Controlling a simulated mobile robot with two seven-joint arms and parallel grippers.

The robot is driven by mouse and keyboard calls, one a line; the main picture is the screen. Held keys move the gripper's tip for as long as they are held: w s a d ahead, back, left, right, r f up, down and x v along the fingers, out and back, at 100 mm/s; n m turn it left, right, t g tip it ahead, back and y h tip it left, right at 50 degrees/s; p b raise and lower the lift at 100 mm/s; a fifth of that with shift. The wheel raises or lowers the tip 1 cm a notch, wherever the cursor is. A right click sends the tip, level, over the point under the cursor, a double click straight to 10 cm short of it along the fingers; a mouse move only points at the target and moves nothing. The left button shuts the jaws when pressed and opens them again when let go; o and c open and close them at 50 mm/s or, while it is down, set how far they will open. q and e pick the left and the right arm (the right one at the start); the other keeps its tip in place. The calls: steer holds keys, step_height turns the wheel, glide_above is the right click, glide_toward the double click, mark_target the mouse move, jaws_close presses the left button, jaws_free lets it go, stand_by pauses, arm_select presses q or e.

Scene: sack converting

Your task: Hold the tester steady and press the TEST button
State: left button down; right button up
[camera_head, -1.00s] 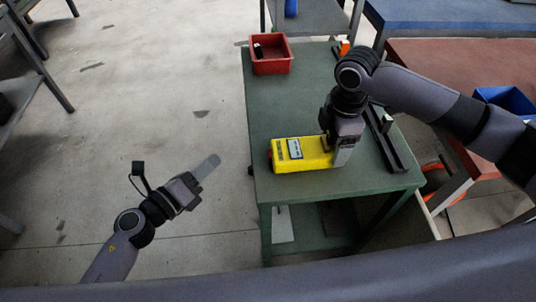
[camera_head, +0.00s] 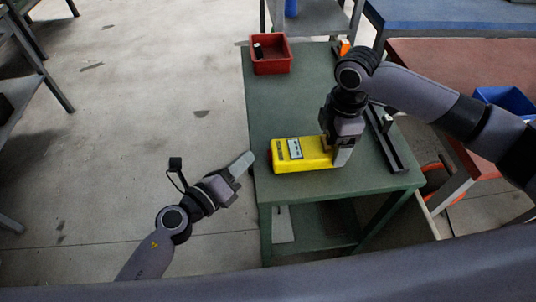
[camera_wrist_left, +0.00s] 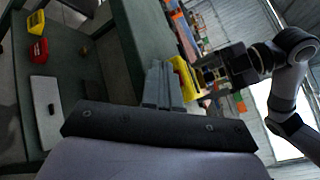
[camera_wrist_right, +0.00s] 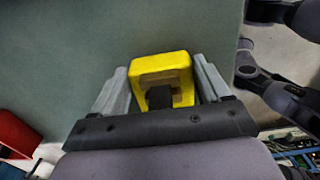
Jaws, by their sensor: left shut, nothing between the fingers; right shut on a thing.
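The yellow tester (camera_head: 308,160) lies on the green table (camera_head: 280,100), with a small display and dark markings on its top. A red part shows at its left end. My right gripper (camera_head: 340,155) is shut on the tester's right end; the right wrist view shows the yellow body (camera_wrist_right: 160,70) between its fingers. My left gripper (camera_head: 243,163) is shut and empty, just off the table's left edge, a short gap from the tester's red end. In the left wrist view its closed fingers (camera_wrist_left: 162,85) point towards the tester (camera_wrist_left: 185,78). I cannot make out the TEST button.
A red bin (camera_head: 270,66) with a small dark item stands at the table's far left corner. A dark rail (camera_head: 385,140) lies right of my right gripper. A blue bin (camera_head: 506,100) sits on the reddish table at right. Open floor lies left of the green table.

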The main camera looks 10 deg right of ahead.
mark_target(270, 147)
arm_select(q)
steer(key=shift+d, duration=0.75)
steer(key=shift+d, duration=0.1)
stand_by(1.5)
steer(key=shift+d, duration=0.3)
steer(key=shift+d, duration=0.55)
stand_by(0.7)
steer(key=shift+a, duration=0.95)
steer(key=a, duration=0.5)
